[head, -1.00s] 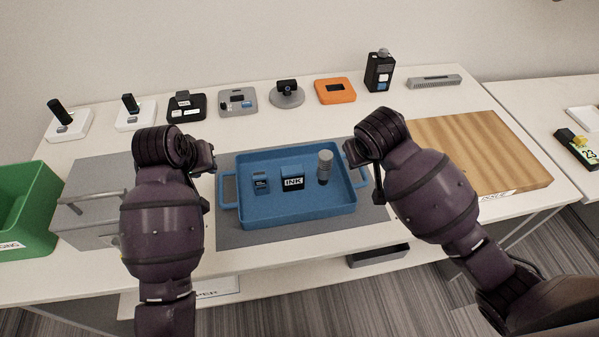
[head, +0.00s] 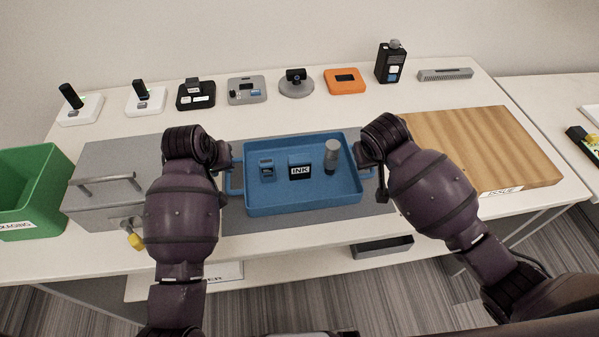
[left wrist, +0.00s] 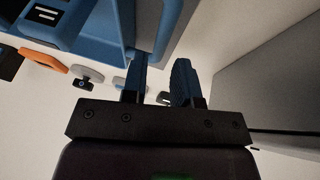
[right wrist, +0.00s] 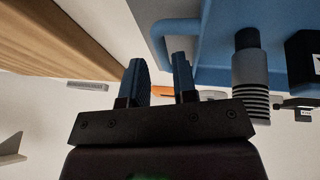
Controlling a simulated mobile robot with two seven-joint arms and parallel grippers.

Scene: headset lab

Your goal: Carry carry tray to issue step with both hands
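The blue carry tray (head: 325,203) rests on the grey mat at the middle of the table. In it stand a small blue-grey device (head: 267,169), a black INK box (head: 300,171) and a grey-topped cylinder (head: 331,157). My left gripper (head: 231,163) is at the tray's left handle (head: 232,182). In the left wrist view its fingers (left wrist: 162,80) are apart beside the tray wall. My right gripper (head: 362,165) is at the right handle; its fingers (right wrist: 158,75) are apart, with the handle (right wrist: 160,38) close at their tips. The wooden issue step (head: 480,150) is to the right.
A grey lidded box (head: 110,165) and a green bin (head: 35,190) stand left of the tray. Several small devices line the table's back, among them an orange one (head: 345,80) and a black bottle-like one (head: 390,65). The step's top is clear.

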